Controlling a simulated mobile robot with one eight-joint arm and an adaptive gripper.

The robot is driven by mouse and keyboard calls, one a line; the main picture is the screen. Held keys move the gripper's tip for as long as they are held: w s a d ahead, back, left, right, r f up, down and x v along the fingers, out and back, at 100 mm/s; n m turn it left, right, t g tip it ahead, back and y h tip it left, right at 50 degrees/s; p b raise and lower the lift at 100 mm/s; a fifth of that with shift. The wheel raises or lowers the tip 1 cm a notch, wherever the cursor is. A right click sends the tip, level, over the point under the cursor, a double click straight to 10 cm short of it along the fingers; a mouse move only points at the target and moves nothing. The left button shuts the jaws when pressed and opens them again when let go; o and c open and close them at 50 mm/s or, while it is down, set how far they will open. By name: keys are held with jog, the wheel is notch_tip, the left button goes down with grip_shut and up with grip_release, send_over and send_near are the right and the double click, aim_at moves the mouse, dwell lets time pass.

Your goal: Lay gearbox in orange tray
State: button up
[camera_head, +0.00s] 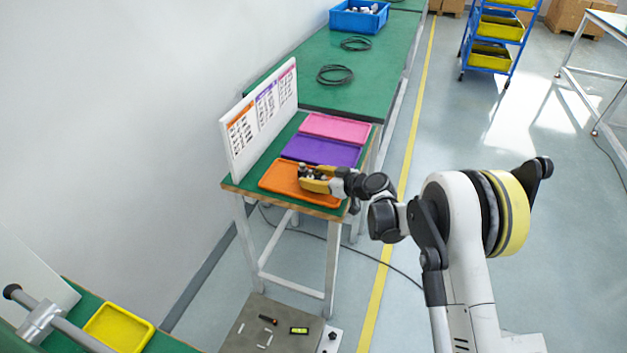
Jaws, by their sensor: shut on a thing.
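The orange tray (277,182) lies at the near end of the green-topped table, in front of the purple tray. My gripper (312,179), with yellow parts, is over the right half of the orange tray. It is shut on a small dark and metallic thing, likely the gearbox (303,172), which shows only in part at the fingertips. The gripper hides part of the tray floor. I cannot tell whether the gearbox touches the tray.
A purple tray (320,151) and a pink tray (336,128) lie behind. A white label board (262,115) stands along the table's left side. Black cable coils (335,75) and a blue bin (358,18) sit on the farther table. A yellow tray (118,329) is at lower left.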

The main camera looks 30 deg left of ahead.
jog(key=shift+r, duration=0.15)
jog(key=o, duration=1.4)
